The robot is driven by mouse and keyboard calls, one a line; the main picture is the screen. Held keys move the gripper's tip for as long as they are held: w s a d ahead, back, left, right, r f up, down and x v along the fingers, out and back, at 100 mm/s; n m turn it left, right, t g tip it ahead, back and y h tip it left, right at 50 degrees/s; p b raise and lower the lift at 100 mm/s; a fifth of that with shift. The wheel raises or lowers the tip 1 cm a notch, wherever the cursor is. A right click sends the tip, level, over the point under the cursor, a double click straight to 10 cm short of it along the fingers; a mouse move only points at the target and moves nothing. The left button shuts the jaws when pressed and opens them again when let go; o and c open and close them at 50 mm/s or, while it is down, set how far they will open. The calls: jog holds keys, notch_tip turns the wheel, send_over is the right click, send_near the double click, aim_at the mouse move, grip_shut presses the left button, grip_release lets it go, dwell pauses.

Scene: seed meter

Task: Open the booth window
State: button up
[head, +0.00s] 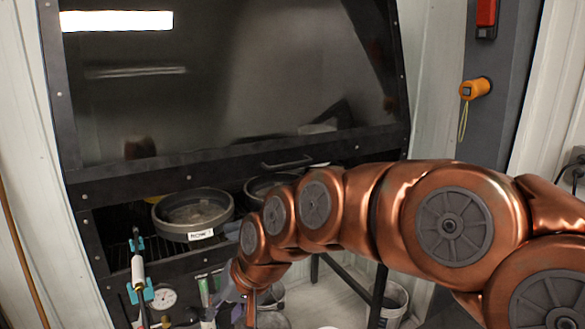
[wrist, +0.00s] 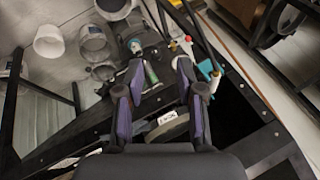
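The booth window (head: 230,90) is a large dark glossy pane in a black frame, in the head view's upper left. A black bar handle (head: 287,162) sits on its lower rail (head: 150,180). Below the rail is a gap through which the booth's inside shows. My gripper is low in front of the booth, below the handle and apart from it, mostly hidden behind my copper arm in the head view. In the wrist view my gripper (wrist: 160,72) has its two purple-padded fingers spread with nothing held between them; the handle is not clearly visible there.
A round grey pan (head: 193,212) with a white label sits inside the booth, beside a second pan (head: 268,186). A white-and-teal tool (head: 138,270), a gauge (head: 162,298) and bottles crowd the front. Buckets (head: 394,300) stand below. An orange device (head: 474,88) hangs on the right post.

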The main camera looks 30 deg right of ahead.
jog(key=w+d+r+m+t, duration=0.3)
jog(key=w+r, duration=0.1)
jog(key=w, duration=0.3)
jog(key=m+t+h+b, duration=0.2)
jog(key=m+t+h, duration=0.3)
jog(key=m+t, duration=0.5)
send_near(293, 164)
jog(key=w+r+m+g, duration=0.1)
jog(key=w+m+g, duration=0.1)
jog(key=w, duration=0.1)
jog(key=shift+p+x, duration=1)
jog(key=shift+x, duration=2.8)
grip_shut()
